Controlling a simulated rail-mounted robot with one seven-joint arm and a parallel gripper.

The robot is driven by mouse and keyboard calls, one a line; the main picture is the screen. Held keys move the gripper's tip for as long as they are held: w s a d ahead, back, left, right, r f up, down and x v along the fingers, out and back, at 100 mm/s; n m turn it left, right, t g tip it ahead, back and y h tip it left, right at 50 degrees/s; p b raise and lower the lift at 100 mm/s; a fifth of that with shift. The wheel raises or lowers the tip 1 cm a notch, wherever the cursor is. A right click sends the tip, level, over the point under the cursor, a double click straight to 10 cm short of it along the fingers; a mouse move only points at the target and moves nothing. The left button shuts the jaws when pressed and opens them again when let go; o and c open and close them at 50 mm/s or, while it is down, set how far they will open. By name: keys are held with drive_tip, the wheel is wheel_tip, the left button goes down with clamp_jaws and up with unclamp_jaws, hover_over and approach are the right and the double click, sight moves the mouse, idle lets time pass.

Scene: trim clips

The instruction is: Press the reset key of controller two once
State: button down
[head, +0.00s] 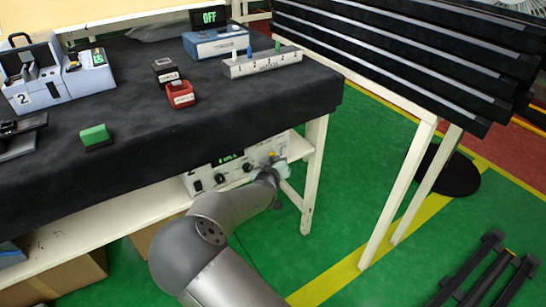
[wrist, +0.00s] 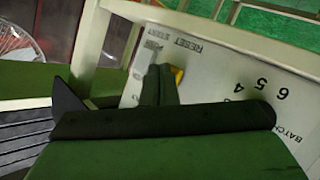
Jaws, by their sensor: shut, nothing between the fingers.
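A pale controller (head: 236,168) with a green-lit display and dark knobs sits on the shelf under the black-topped bench; I cannot read a controller number on it. In the wrist view its panel (wrist: 222,72) carries the word RESET and a row of dial numbers. A yellow key (wrist: 179,75) shows below the RESET label, partly hidden by my fingers. My gripper (wrist: 160,72) is shut and empty, its tips in front of the panel beside the yellow key. I cannot tell whether they touch it. In the head view my gripper (head: 272,174) is at the controller's right end.
The white bench leg (head: 314,172) stands just right of my gripper.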

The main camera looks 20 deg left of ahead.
drive_tip(key=shift+w+a, duration=0.15)
drive_tip(key=shift+a, duration=0.1)
drive_tip(key=shift+d, duration=0.1)
idle(0.5)
drive_tip(key=shift+s+d, duration=0.55)
drive_tip(key=shift+d, duration=0.05)
drive_tip(key=shift+s+d, duration=0.75)
drive_tip(key=shift+d, duration=0.25)
drive_tip(key=shift+s+d, duration=0.7)
drive_tip(key=shift+d, duration=0.3)
